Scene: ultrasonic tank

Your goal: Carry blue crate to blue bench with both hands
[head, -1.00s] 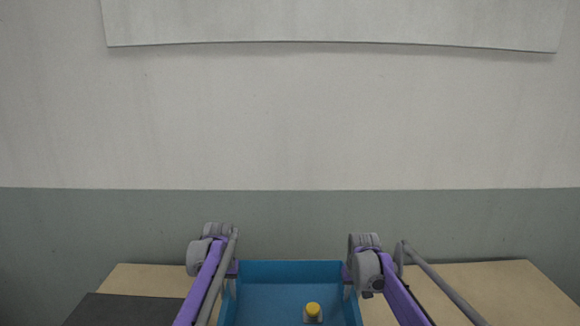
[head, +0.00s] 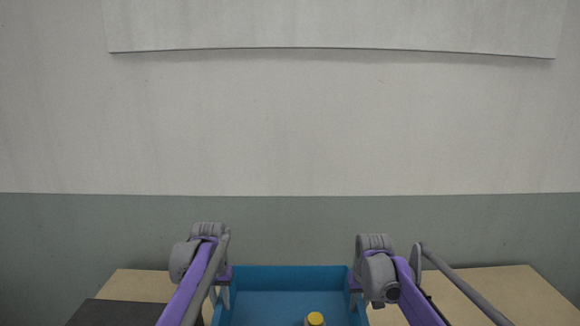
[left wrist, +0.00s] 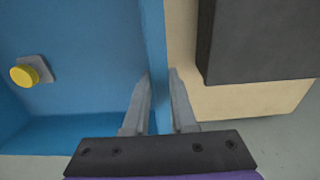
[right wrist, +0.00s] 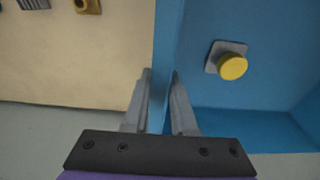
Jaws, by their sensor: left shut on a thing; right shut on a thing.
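The blue crate (head: 290,279) is at the bottom middle of the head view, its near part cut off by the picture edge. Inside it is a yellow-capped item on a small grey base (head: 315,319). My left gripper (head: 221,293) is shut on the crate's left wall; the left wrist view shows its fingers (left wrist: 160,85) on either side of that blue wall (left wrist: 155,40). My right gripper (head: 354,293) is shut on the right wall; the right wrist view shows its fingers (right wrist: 161,85) astride it (right wrist: 168,35). No blue bench is visible.
A tan tabletop (head: 500,290) lies beneath and beside the crate. A dark slab (left wrist: 250,40) is on it at left. A brass-coloured part (right wrist: 88,5) and a grey ribbed part (right wrist: 33,3) lie on the right side. A plain wall (head: 290,130) stands behind.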

